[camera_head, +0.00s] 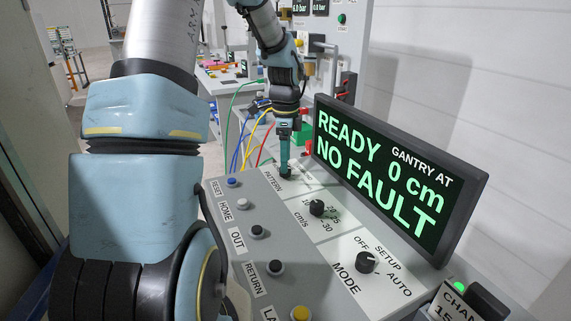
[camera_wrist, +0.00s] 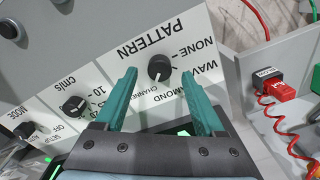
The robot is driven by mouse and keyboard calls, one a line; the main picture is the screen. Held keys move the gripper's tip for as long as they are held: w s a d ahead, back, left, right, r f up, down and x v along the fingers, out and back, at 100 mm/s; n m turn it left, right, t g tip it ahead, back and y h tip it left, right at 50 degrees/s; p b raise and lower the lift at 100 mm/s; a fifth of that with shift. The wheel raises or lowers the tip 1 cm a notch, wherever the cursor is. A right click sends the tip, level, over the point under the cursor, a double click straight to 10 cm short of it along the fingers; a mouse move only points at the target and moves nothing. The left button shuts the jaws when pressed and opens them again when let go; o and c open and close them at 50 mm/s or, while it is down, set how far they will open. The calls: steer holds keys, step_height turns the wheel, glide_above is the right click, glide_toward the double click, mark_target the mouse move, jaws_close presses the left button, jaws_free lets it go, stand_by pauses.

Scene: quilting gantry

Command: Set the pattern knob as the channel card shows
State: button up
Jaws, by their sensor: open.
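The black pattern knob (camera_wrist: 159,68) sits on the white PATTERN plate (camera_wrist: 150,48), which reads upside down in the wrist view. Labels NONE, WAVE, DIAMOND and CHANNEL stand around it. A small pale mark shows on the knob, but I cannot tell surely which label it points at. My gripper (camera_wrist: 159,74) is open, with one teal finger on each side of the knob in the picture; contact cannot be told. In the head view my gripper (camera_head: 284,160) points down over the knob and largely hides it. The channel card (camera_head: 452,304) is cut off at the lower right.
The cm/s knob (camera_head: 317,208) and MODE knob (camera_head: 367,262) stand nearby on the panel. Several push buttons line its left side. The display (camera_head: 395,175) reads READY, GANTRY AT 0 cm, NO FAULT. A red plug (camera_wrist: 283,92) with a coiled cord is at right in the wrist view.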

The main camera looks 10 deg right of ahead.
step_height(320, 180, up, 9)
steer(key=b, duration=0.1)
steer(key=shift+b, duration=0.35)
steer(key=s+a+f+n, duration=0.2)
steer(key=s+a+n, duration=0.2)
steer(key=s+n, duration=0.1)
steer(key=s+a+f+n+t, duration=0.1)
steer(key=s+a+f+n, duration=0.2)
steer(key=s+a+n, duration=0.2)
steer(key=s+a+f+n, duration=0.3)
steer(key=s+n, duration=0.3)
steer(key=n, duration=0.3)
steer(key=shift+s+a+t, duration=0.2)
steer(key=shift+a+t, duration=0.1)
steer(key=shift+a, duration=0.6)
